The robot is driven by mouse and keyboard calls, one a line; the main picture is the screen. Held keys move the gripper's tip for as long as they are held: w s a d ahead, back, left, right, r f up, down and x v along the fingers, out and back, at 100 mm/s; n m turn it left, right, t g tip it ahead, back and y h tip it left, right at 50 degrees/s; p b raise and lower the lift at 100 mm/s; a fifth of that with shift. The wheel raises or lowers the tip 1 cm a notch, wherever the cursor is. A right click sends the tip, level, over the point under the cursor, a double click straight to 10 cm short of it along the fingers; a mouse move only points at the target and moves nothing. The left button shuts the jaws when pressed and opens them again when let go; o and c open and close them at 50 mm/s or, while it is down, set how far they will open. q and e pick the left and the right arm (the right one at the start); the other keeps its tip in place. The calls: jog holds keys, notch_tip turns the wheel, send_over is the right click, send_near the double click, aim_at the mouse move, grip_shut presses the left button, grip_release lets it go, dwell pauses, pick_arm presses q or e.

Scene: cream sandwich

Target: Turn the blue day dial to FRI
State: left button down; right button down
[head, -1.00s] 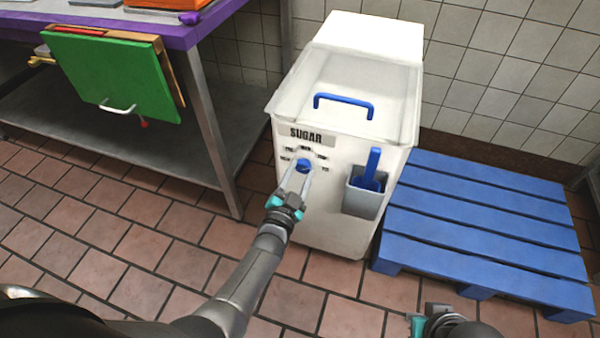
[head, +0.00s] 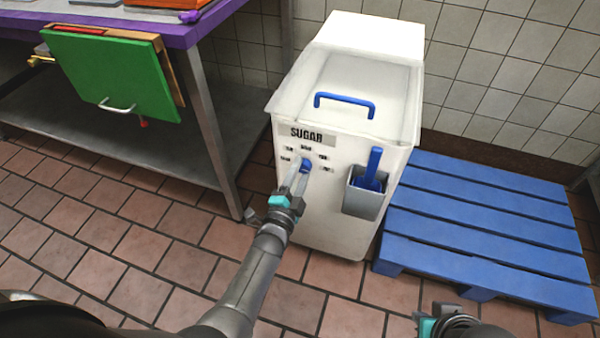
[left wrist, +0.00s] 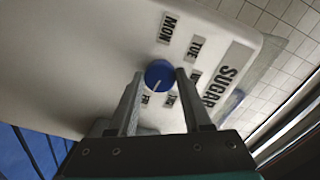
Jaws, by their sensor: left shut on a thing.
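The blue day dial (head: 306,166) is on the front of the white sugar bin (head: 330,220), below the SUGAR label (head: 313,136). Small day labels surround it. In the left wrist view the round dial (left wrist: 159,74) has a white pointer line that points down-left, toward the FRI label (left wrist: 147,98). The MON label (left wrist: 168,28) and TUE label (left wrist: 195,48) are also readable. My left gripper (head: 298,172) is shut on the dial, with a finger on either side; the left wrist view shows it too (left wrist: 160,84). My right gripper (head: 428,326) shows only partly; its fingers are hidden.
A grey scoop holder (head: 362,202) with a blue scoop hangs on the bin front, right of the dial. A blue pallet (head: 480,225) lies to the right. A purple-topped table (head: 180,32) with a green board (head: 110,75) stands at left. Tiled floor is clear in front.

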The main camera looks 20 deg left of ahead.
dwell(0.4)
pick_arm(q)
jog(key=shift+c, duration=1.7)
grip_release()
pick_arm(e)
jog(key=shift+a, duration=0.1)
pick_arm(q)
jog(key=shift+s, duration=0.5)
jog(key=s+p, duration=0.5)
jog(key=s, duration=0.9)
jog(key=shift+s+a, duration=0.15)
jog(key=shift+a, duration=0.1)
pick_arm(e)
notch_tip(320, 180, down, 10)
jog(key=s+g, duration=0.1)
jog(key=s, duration=0.1)
jog(key=shift+s+d+g, duration=0.2)
jog(key=shift+s+g, duration=0.05)
jog(key=shift+g, duration=0.15)
